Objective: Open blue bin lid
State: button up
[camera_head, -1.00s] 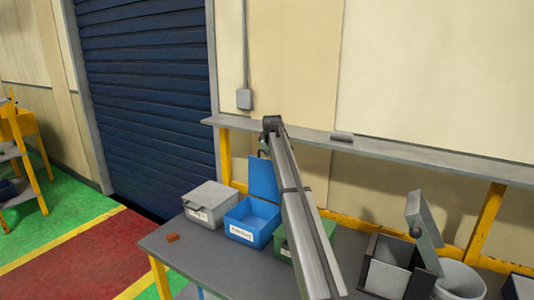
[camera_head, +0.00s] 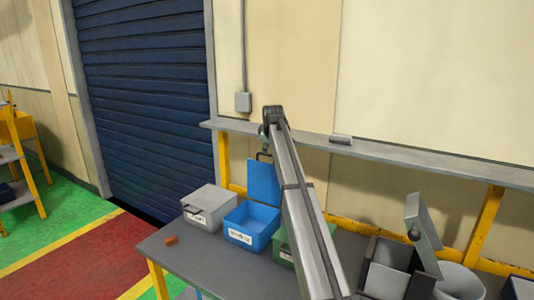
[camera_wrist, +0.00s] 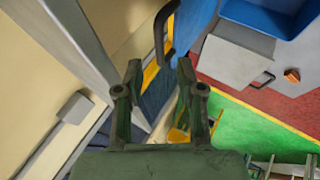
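The blue bin (camera_head: 240,238) stands on the grey table, and its inside is visible from above. Its blue lid (camera_head: 264,181) stands upright at the back of the bin, with a dark handle (camera_head: 264,156) at its top edge. In the wrist view the handle (camera_wrist: 164,30) is a dark loop just beyond my fingertips, with the blue lid (camera_wrist: 192,24) beside it. My gripper (camera_wrist: 159,70) is open, with a gap between its fingers and nothing held. In the head view my arm partly hides it, just above the handle.
A grey lidded bin (camera_head: 208,206) stands left of the blue bin, and a green bin (camera_head: 281,245) is partly hidden by my arm. A grey bin with a raised lid (camera_head: 422,228) is at right. A shelf (camera_head: 390,152) runs behind the table. A small orange block (camera_head: 171,240) lies at front left.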

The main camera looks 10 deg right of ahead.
jog(key=shift+v, duration=2.1)
